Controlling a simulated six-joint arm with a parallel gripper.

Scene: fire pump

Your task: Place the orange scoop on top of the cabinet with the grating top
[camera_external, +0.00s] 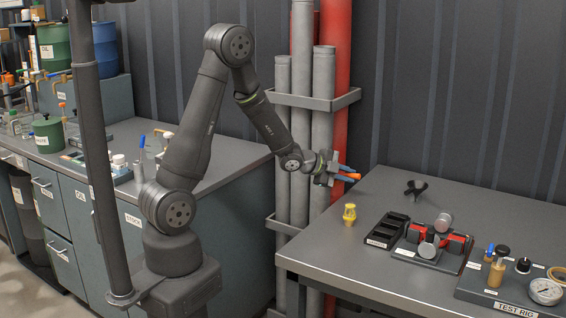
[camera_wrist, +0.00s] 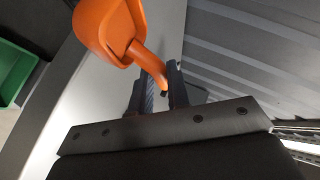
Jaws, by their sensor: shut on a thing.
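My gripper (camera_external: 343,173) is raised in the air between the left counter and the right table. In the wrist view, my gripper (camera_wrist: 158,80) is shut on the handle of an orange scoop (camera_wrist: 103,28). The scoop's bowl is beyond the fingertips, toward the upper left. No grating-topped cabinet can be made out for certain in either view.
The right table (camera_external: 357,212) holds a yellow item (camera_external: 349,214), a black tray (camera_external: 387,230), a red-and-grey fixture and a test rig (camera_external: 510,284). Grey and red vertical pipes (camera_external: 322,120) stand close behind my gripper. The left counter (camera_external: 230,157) has a clear right part.

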